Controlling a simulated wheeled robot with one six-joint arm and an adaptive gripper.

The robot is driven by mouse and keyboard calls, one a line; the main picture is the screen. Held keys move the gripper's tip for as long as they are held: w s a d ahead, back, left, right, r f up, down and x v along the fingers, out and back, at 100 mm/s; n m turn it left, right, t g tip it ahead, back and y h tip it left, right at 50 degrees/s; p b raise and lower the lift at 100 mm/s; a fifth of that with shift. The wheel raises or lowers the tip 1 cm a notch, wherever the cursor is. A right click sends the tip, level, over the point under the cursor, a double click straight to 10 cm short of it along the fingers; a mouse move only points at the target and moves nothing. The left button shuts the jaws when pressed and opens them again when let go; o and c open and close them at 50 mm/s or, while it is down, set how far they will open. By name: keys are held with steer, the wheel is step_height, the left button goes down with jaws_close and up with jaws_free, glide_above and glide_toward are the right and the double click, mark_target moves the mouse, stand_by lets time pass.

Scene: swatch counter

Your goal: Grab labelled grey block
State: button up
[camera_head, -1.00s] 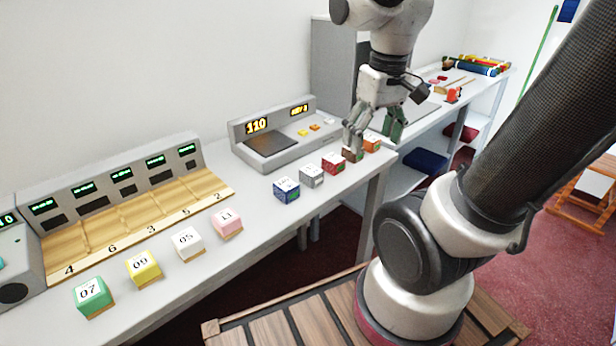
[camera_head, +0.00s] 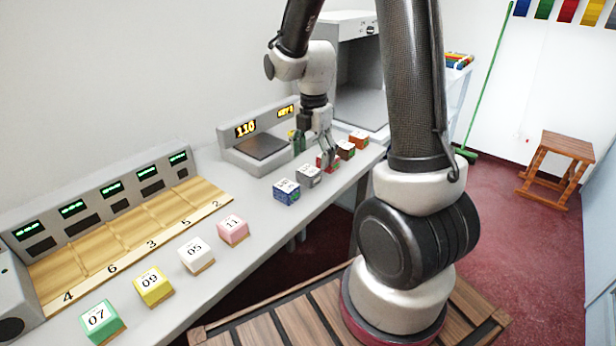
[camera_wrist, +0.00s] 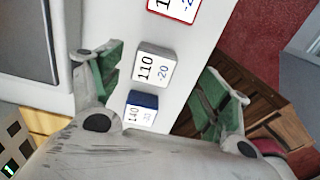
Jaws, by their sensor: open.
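The grey block (camera_head: 308,176) stands on the counter between the blue block (camera_head: 286,191) and the red block (camera_head: 327,161). In the wrist view the grey block (camera_wrist: 154,66) shows a white top labelled 110 and -20. My gripper (camera_head: 314,150) is above the row of blocks, near the grey and red ones. In the wrist view its green-padded fingers (camera_wrist: 163,90) are spread wide on either side of the grey block, and nothing is between them in their grip. The blue block (camera_wrist: 141,108), labelled 140, is nearer the gripper's palm.
A grey device with a dark plate (camera_head: 262,147) and a display reading 110 stands behind the row. Brown (camera_head: 345,150) and orange (camera_head: 359,140) blocks are to the right. Green, yellow, white and pink (camera_head: 232,230) blocks stand front left before a wooden numbered rack (camera_head: 150,228).

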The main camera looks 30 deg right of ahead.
mark_target(309, 170)
steer(key=f, duration=0.2)
steer(key=a+f, duration=0.1)
steer(key=f, duration=0.2)
steer(key=shift+a, duration=0.15)
steer(key=shift+f, duration=0.35)
steer(key=shift+c, duration=0.2)
steer(key=c, duration=1.1)
